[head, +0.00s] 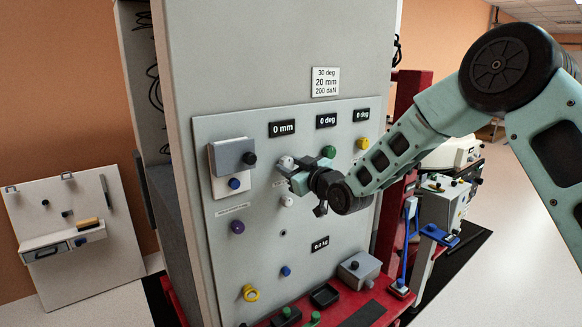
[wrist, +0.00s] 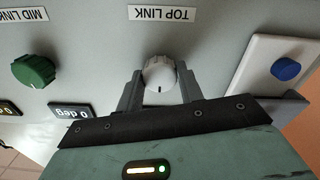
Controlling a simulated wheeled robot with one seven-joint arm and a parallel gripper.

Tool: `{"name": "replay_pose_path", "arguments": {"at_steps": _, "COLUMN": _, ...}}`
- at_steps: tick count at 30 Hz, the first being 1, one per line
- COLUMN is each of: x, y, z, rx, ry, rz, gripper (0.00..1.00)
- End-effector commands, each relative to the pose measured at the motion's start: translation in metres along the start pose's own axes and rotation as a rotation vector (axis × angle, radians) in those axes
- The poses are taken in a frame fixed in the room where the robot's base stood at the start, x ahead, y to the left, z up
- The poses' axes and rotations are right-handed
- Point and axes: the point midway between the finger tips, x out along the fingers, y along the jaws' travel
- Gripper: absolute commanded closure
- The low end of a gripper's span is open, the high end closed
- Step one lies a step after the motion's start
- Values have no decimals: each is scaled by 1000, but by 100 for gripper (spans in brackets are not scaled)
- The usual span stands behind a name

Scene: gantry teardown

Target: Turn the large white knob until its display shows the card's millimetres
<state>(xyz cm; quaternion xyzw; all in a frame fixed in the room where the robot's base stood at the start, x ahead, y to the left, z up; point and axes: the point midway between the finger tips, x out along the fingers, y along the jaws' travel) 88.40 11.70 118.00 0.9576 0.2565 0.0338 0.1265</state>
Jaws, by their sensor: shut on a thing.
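The large white knob (wrist: 159,76) sits between my gripper's two fingers in the wrist view, beside the upside-down "TOP LINK" label (wrist: 163,14). Its dark pointer line faces the gripper. In the head view the knob (head: 285,162) is partly hidden by my gripper (head: 290,168), which comes in from the right. My gripper is shut on the knob. The display (head: 282,128) above it reads "0 mm". The card (head: 325,82) higher on the cabinet reads "30 deg", "20 mm" and "200 daN".
A green knob (wrist: 33,70) sits to one side of the white knob. A white plate (wrist: 257,50) with a blue button (wrist: 286,68) is on the other. Two "0 deg" displays (head: 326,120) (head: 361,115) and a yellow knob (head: 362,143) are nearby. A red bench (head: 395,305) juts out below.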

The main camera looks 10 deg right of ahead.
Motion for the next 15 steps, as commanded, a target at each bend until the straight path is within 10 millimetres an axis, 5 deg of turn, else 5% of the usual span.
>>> {"name": "replay_pose_path", "arguments": {"at_steps": 15, "x": 0, "y": -3, "z": 6, "rx": -238, "ry": 5, "rz": 0, "gripper": 86}}
